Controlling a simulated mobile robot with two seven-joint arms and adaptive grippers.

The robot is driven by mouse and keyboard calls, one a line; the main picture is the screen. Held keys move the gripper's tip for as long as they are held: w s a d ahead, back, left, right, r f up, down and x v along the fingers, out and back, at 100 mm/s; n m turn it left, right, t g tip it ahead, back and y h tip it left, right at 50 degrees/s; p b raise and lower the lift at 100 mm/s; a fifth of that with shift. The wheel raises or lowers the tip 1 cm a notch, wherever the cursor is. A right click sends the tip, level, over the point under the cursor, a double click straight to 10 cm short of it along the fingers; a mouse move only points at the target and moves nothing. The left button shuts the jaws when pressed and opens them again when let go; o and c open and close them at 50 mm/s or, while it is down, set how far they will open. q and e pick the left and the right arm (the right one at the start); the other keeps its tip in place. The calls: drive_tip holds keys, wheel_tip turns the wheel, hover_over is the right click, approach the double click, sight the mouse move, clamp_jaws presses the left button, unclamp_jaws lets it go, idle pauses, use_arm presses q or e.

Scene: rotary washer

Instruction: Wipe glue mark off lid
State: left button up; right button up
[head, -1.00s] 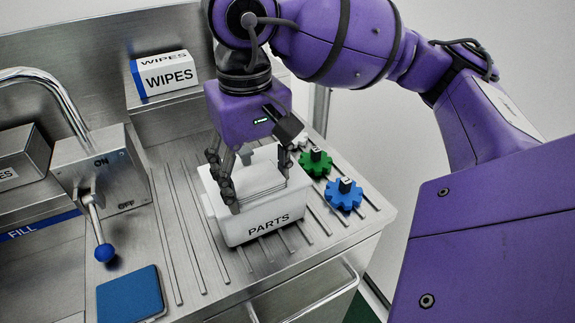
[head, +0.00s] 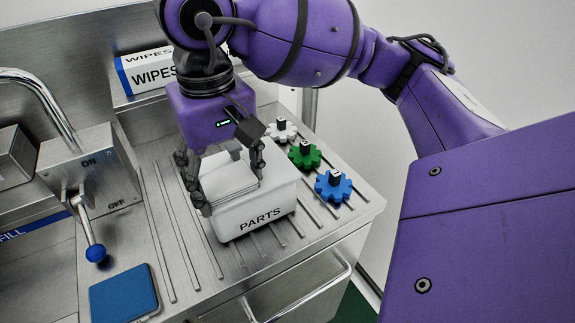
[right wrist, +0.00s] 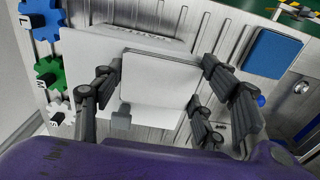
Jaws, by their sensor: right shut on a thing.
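The white PARTS bin (head: 262,219) stands on the ribbed metal surface, its white lid (right wrist: 85,75) on top. My right gripper (head: 230,183) is over the lid, its fingers shut on a folded white wipe (head: 228,178). In the right wrist view the wipe (right wrist: 160,80) is a pale square between the fingers (right wrist: 158,88), flat over the lid; whether it touches cannot be told. A grey tab (right wrist: 121,111) sits near it. No glue mark shows; the wipe and fingers hide part of the lid. My left gripper is not in view.
White (head: 282,130), green (head: 304,155) and blue (head: 333,187) gears stand right of the bin. A WIPES box (head: 148,74) is on the back ledge. A blue-knobbed lever (head: 95,253) and blue pad (head: 123,297) are at left. Ribbed surface between pad and bin is clear.

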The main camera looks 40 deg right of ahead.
sight(249, 174)
drive_tip(key=shift+d, duration=0.15)
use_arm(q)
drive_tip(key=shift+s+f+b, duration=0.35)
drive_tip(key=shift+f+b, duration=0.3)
use_arm(e)
drive_tip(key=shift+s+d+f, duration=0.1)
drive_tip(key=shift+s+d, duration=0.1)
drive_tip(key=shift+d, duration=0.35)
drive_tip(key=shift+s+d+f, duration=0.1)
drive_tip(key=shift+s+d, duration=0.1)
drive_tip(key=shift+d, duration=0.35)
drive_tip(key=shift+d, duration=0.1)
drive_tip(key=shift+s+d, duration=0.1)
drive_tip(key=shift+d, duration=0.25)
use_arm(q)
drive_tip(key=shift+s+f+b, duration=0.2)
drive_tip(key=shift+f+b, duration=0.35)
use_arm(e)
drive_tip(key=shift+s+d+r, duration=0.1)
drive_tip(key=shift+s+d, duration=0.15)
drive_tip(key=shift+d, duration=0.7)
